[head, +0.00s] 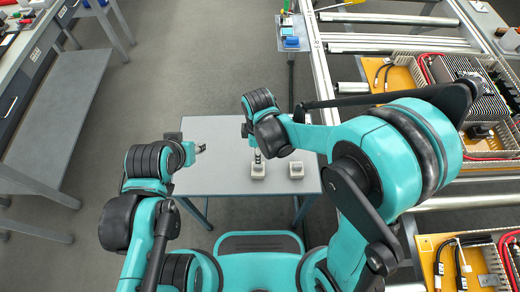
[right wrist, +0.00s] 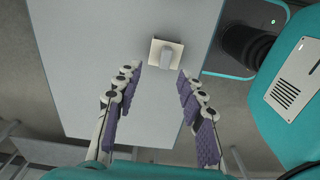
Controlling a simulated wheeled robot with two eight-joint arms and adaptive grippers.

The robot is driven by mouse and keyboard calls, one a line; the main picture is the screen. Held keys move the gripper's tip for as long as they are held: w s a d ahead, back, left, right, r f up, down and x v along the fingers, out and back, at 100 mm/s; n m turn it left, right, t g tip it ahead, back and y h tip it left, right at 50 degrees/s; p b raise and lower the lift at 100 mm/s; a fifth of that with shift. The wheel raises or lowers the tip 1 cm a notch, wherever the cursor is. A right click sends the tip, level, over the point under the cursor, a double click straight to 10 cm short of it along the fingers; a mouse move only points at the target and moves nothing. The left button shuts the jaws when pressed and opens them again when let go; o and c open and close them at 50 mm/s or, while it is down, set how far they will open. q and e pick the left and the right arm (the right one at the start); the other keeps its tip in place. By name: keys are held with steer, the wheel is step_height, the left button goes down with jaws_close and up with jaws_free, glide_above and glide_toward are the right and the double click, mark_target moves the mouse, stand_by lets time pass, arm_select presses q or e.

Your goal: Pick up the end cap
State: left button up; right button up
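Two small pale square blocks stand on the grey table in the head view. The left block (head: 258,171) is partly hidden by my right gripper (head: 257,158). The right block (head: 296,170) carries a darker grey piece on top. In the right wrist view, one pale block (right wrist: 154,48) with a rounded grey piece, seemingly the end cap (right wrist: 167,56), lies just past the fingertips, between their lines. My right gripper (right wrist: 157,76) is open, its purple-padded fingers apart and empty. My left gripper (head: 201,148) hangs over the table's left part, away from both blocks; its fingers are too small to judge.
The grey table (head: 215,180) is otherwise clear. A metal frame with orange wiring panels (head: 430,248) stands to the right. A small blue bin (head: 291,42) is at the back. A workbench (head: 22,68) stands far left.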

mark_target(258, 169)
steer(key=f, duration=0.1)
steer(key=f+b, duration=0.1)
steer(key=shift+s+a+f, duration=0.15)
steer(key=shift+s+f, duration=0.05)
steer(key=shift+f, duration=0.15)
steer(key=f+b, duration=0.2)
steer(key=f, duration=0.1)
steer(key=f+b, duration=0.1)
steer(key=f, duration=0.1)
steer(key=shift+s+a, duration=0.15)
steer(key=shift+s, duration=0.15)
jaws_close()
